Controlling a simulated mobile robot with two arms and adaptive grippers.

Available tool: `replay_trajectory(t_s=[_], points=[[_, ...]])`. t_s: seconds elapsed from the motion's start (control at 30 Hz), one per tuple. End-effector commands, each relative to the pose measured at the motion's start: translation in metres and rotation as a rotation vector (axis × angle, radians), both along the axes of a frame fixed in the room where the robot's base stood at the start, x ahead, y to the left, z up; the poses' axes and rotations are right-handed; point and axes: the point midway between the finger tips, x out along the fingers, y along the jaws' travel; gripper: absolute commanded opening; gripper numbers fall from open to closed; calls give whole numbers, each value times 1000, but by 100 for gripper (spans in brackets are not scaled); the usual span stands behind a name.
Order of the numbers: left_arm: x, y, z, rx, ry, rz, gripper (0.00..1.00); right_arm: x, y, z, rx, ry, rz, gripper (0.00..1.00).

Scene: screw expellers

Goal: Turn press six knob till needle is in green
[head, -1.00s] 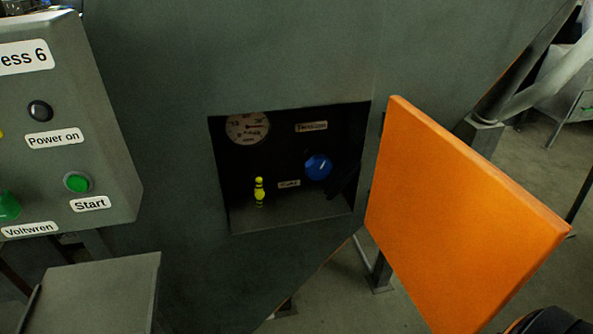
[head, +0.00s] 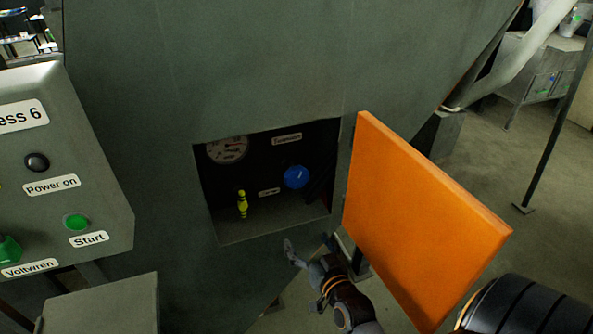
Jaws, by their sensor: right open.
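The blue round knob (head: 296,177) sits on the dark back wall of a recessed box in the grey press (head: 260,70). The white dial gauge (head: 228,150) is at the recess's upper left; its needle and any green zone are too small to read. My right gripper (head: 308,242) is open and empty, in front of and below the recess's lower edge, with its fingers pointing up toward it. It is below the knob and apart from it. My left gripper is not in view.
An orange door (head: 420,220) stands open right of the recess, close to my right arm. A yellow-green handle (head: 242,205) stands inside the recess, left of the knob. The Press 6 control box (head: 60,170) is at the left.

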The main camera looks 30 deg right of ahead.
Motion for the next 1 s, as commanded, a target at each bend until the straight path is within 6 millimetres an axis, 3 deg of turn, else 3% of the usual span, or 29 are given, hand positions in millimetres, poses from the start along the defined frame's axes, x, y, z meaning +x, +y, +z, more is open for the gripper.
replay_trajectory(t_s=[0.03,0.1,0.2,0.37,0.8,1.0], points=[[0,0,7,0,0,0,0,-1,-7,35,-7,-55,-17,87],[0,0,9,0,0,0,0,-3,-15,66,-14,-110,-35,87],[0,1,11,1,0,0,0,-4,-20,89,-21,-153,-47,87],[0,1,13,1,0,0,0,7,-24,95,-21,-166,-50,87],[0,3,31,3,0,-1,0,93,-45,96,-22,-164,-49,87],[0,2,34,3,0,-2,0,120,-51,94,-21,-162,-48,87]])
